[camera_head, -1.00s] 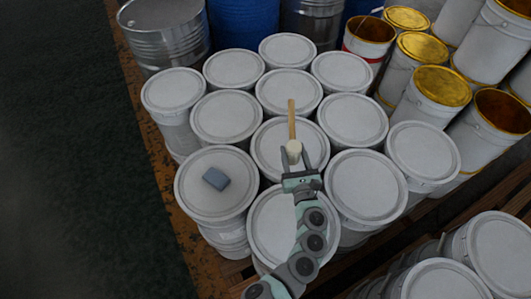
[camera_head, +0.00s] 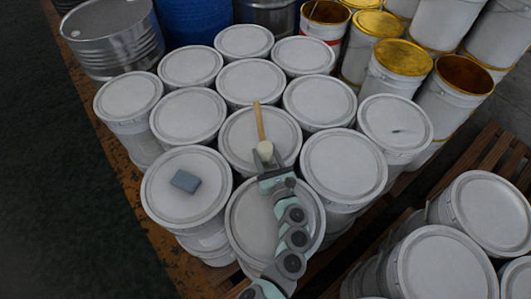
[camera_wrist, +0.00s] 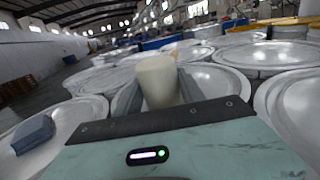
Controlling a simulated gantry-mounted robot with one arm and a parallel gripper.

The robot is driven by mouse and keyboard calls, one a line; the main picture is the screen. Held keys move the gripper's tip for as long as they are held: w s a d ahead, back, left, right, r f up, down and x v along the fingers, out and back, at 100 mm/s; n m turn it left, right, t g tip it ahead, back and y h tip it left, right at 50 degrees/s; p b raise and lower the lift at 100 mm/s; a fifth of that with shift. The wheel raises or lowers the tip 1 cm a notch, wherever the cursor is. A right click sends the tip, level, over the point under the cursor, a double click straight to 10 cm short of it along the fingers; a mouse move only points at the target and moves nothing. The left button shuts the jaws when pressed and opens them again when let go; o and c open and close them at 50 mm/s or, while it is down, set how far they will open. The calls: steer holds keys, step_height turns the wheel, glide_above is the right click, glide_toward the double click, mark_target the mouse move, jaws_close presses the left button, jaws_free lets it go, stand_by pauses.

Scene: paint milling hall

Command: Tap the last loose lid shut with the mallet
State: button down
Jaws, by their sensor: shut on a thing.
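The mallet (camera_head: 264,149) has a pale cream head and a light wooden handle. My gripper (camera_head: 265,156) is shut on it near the head, and the handle points away from me over a white lid (camera_head: 237,134) in the middle of the cluster. In the wrist view the cream head (camera_wrist: 158,80) stands between my fingers and hides what is behind it. It appears above the lids; I cannot tell whether it touches one. Several white lids sit on white pails. I cannot make out which lid is loose. A right-hand lid (camera_head: 380,115) bears a small dark mark.
A blue-grey block (camera_head: 186,181) lies on the front-left lid. A steel drum (camera_head: 112,38) and a blue drum (camera_head: 196,20) stand behind. Open pails with yellow insides (camera_head: 465,75) stand at the back right. More lidded pails (camera_head: 445,265) are at the front right. The dark floor at left is clear.

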mark_target(266, 147)
steer(key=shift+r, duration=0.15)
step_height(266, 147, up, 4)
steer(key=p, duration=0.4)
steer(key=shift+r+p, duration=0.25)
steer(key=shift+p, duration=0.05)
steer(key=shift+f, duration=0.15)
step_height(266, 147, down, 5)
steer(key=b, duration=0.4)
steer(key=shift+f+b, duration=0.1)
steer(key=shift+b, duration=0.25)
step_height(266, 147, up, 7)
steer(key=p, duration=0.6)
steer(key=shift+f, duration=0.3)
